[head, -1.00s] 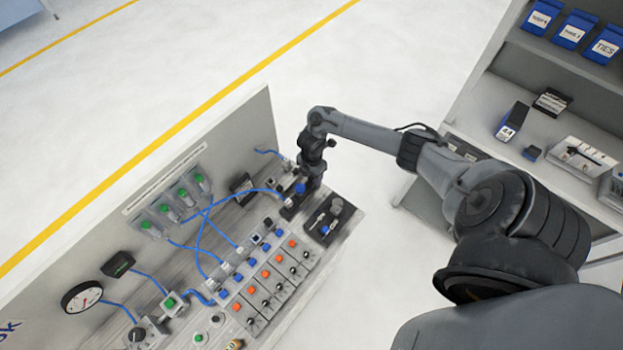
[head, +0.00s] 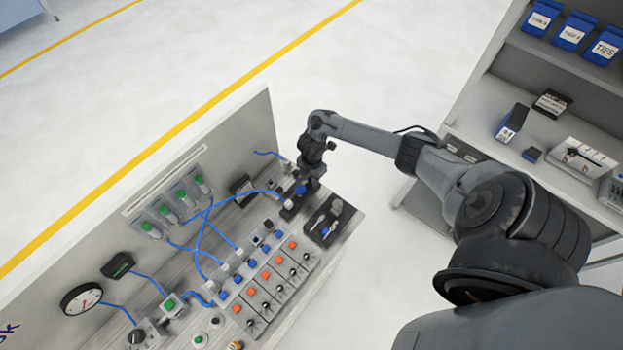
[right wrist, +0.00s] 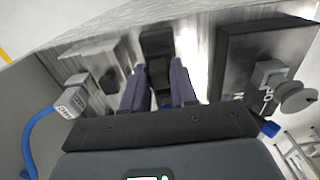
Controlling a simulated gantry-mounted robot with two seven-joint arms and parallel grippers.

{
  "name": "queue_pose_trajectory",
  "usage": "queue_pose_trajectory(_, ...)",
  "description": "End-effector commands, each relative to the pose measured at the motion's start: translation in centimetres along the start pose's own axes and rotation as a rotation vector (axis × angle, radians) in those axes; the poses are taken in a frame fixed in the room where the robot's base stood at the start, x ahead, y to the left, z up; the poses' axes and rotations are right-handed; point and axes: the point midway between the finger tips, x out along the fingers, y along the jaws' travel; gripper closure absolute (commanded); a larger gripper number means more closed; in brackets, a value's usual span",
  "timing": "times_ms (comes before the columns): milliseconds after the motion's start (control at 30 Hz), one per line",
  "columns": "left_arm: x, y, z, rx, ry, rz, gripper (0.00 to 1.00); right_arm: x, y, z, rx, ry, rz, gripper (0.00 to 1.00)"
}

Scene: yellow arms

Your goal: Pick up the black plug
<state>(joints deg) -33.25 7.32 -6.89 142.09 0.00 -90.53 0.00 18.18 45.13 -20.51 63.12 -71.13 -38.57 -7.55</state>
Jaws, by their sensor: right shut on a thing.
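My right gripper (head: 297,197) reaches down onto the back right end of the grey bench panel. In the right wrist view my right gripper (right wrist: 158,82) has its two purple-grey fingers on either side of a narrow black piece, which looks like the black plug (right wrist: 158,50). The fingers are shut on it. The plug's lower part is hidden between the fingers, and I cannot tell whether it touches the panel. In the head view the gripper and wrist hide the plug. My left gripper is not in view.
Blue tubes (head: 205,235) cross the panel to the left, and a grey tube connector (right wrist: 72,97) stands close by. An upright back wall (head: 262,120) rises behind. A shelf (head: 480,135) stands at right.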

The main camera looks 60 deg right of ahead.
Motion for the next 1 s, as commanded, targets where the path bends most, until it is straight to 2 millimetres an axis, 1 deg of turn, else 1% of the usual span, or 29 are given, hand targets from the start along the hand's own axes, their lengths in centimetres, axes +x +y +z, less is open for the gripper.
queue_pose_trajectory(167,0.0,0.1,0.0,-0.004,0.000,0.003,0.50,-0.5,0.0,0.0,0.000,0.000,0.001,1.00)
queue_pose_trajectory(267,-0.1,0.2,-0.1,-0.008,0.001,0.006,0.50,-1.2,0.1,0.0,-0.001,0.000,0.002,1.00)
queue_pose_trajectory(367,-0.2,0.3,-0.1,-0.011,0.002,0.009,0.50,-2.3,0.1,0.1,-0.002,-0.002,0.003,1.00)
queue_pose_trajectory(467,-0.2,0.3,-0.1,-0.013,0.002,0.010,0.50,-4.0,0.1,0.1,-0.003,-0.001,0.004,1.00)
queue_pose_trajectory(567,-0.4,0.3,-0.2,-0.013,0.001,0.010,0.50,-4.9,-1.5,0.6,-0.003,-0.004,-0.001,1.00)
queue_pose_trajectory(800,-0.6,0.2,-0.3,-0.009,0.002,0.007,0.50,-7.7,-6.0,2.0,-0.004,-0.006,-0.002,1.00)
queue_pose_trajectory(1000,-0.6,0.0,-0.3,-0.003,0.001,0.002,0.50,-9.4,-8.8,2.7,-0.003,-0.004,-0.003,1.00)
